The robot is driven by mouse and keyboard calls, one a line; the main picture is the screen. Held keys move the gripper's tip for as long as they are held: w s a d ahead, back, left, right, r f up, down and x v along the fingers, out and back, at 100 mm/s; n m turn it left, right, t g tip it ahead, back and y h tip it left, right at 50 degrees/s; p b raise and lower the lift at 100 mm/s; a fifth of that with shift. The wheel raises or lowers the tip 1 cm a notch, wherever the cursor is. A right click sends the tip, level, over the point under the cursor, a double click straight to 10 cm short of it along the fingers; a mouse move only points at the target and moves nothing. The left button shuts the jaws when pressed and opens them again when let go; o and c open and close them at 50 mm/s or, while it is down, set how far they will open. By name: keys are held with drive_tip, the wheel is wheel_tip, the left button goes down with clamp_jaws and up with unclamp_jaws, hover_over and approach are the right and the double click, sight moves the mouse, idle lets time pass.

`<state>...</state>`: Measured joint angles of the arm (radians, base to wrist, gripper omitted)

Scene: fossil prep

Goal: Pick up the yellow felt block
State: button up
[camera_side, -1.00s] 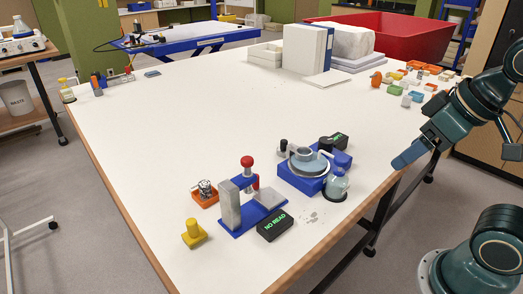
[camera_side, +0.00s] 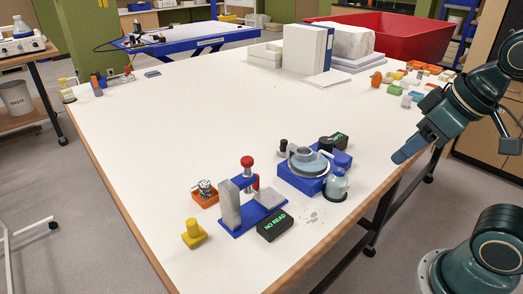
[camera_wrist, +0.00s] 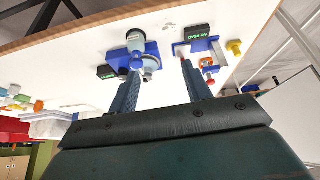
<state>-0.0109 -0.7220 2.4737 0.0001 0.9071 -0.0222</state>
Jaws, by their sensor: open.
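A yellow block (camera_side: 194,234) with a raised knob stands at the table's near left corner in the side view. It also shows at the upper right in the wrist view (camera_wrist: 234,47). I cannot tell from its look whether it is felt. My gripper (camera_side: 401,156) is off to the right, above the table's right edge and far from this block. In the wrist view its two fingers (camera_wrist: 160,69) are apart, with nothing between them.
A blue press stand (camera_side: 239,226), an orange tray (camera_side: 206,199), a black display (camera_side: 274,227) and a blue turntable unit (camera_side: 301,182) with a flask (camera_side: 337,184) stand nearby. Small coloured pieces (camera_side: 405,88) lie at the back right. The table's middle is clear.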

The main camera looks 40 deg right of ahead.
drive_tip(key=w+a+r+n+g, duration=0.1)
drive_tip(key=w+a+r+n, duration=0.15)
drive_tip(key=w, duration=0.25)
drive_tip(key=w+a+r+n+g, duration=0.1)
drive_tip(key=w+a+r+n, duration=0.15)
drive_tip(key=w, duration=0.25)
drive_tip(key=n+g, duration=0.4)
drive_tip(key=n, duration=1)
hover_over(190, 222)
wheel_tip(190, 222, down, 14)
drive_tip(key=shift+f, duration=0.2)
drive_tip(key=shift+f, duration=4.15)
